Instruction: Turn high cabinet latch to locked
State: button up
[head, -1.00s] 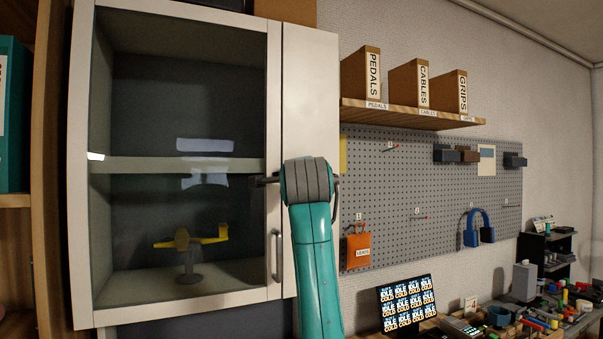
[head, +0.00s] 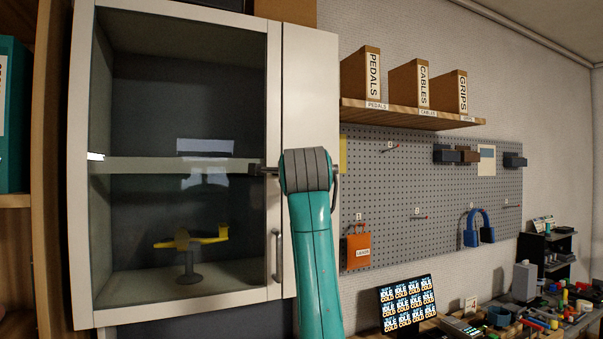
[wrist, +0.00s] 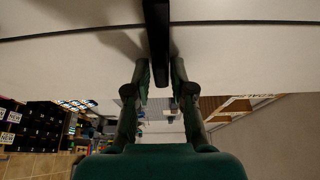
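The high cabinet latch is a dark bar; its end (head: 257,170) shows left of my wrist in the head view, lying about level across the door seam. In the wrist view the latch bar (wrist: 157,40) runs from the top edge down between my fingers. My gripper (wrist: 161,72) has one finger close on each side of the bar and looks shut on it; any thin gap is hard to tell. In the head view my teal arm and grey wrist hide the gripper and the latch's right part. The glass cabinet door (head: 274,110) is closed.
A vertical door handle (head: 277,255) is below the latch. A yellow model plane (head: 190,240) stands behind the glass. A shelf (head: 410,115) with labelled boxes and a pegboard (head: 400,210) with tools are to the right. A screen (head: 408,303) stands lower right.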

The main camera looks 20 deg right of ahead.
jog(key=shift+o, duration=0.5)
jog(key=v, duration=1.2)
jog(key=shift+r, duration=0.1)
